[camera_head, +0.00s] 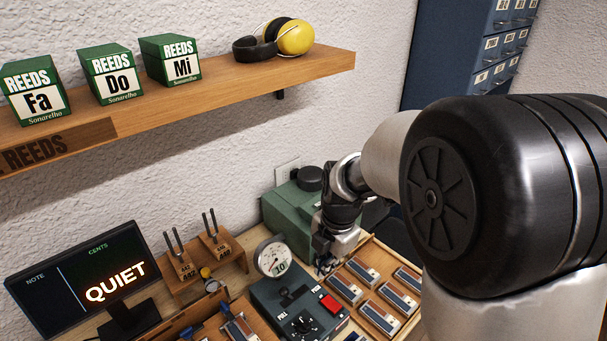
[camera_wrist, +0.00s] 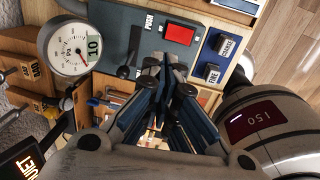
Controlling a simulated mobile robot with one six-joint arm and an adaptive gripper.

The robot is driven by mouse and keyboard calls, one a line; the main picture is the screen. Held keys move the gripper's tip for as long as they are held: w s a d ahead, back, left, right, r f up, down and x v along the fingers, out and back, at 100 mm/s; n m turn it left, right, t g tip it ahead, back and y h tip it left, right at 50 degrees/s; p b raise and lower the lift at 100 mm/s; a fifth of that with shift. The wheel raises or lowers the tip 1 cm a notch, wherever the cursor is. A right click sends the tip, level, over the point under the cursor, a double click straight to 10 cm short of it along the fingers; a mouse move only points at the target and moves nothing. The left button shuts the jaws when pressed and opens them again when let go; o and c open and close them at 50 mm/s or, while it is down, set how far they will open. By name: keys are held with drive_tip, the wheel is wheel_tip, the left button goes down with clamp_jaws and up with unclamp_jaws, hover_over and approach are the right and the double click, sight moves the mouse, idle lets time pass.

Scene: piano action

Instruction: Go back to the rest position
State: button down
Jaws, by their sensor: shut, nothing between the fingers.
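My gripper (camera_head: 326,265) points down over the back right of the workbench, near the green box and the control panel. In the wrist view, its fingers (camera_wrist: 168,66) are shut and empty, with their tips in front of the blue-grey control panel (camera_wrist: 190,25). That panel also shows in the head view (camera_head: 283,302), with a red button (camera_head: 331,304), a black knob and a lever. I cannot tell whether the fingertips touch anything. My arm covers the right side of the head view and hides part of the bench.
A round gauge (camera_head: 272,257) stands behind the panel. A green box (camera_head: 292,212) is at the back. Reed plates (camera_head: 378,318) lie in a wooden tray at right. A monitor (camera_head: 84,282) reads QUIET. A wooden shelf (camera_head: 222,93) carries three REEDS boxes and earmuffs (camera_head: 295,37).

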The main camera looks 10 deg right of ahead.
drive_tip(key=s+d+r+m+t, duration=0.1)
drive_tip(key=s+d+r+m, duration=0.1)
drive_tip(key=s+r+m, duration=0.4)
drive_tip(key=s+d+r+m+t, duration=0.2)
drive_tip(key=s+r+m, duration=0.5)
drive_tip(key=s+m, duration=0.8)
drive_tip(key=m, duration=0.4)
drive_tip(key=shift+s+h, duration=0.4)
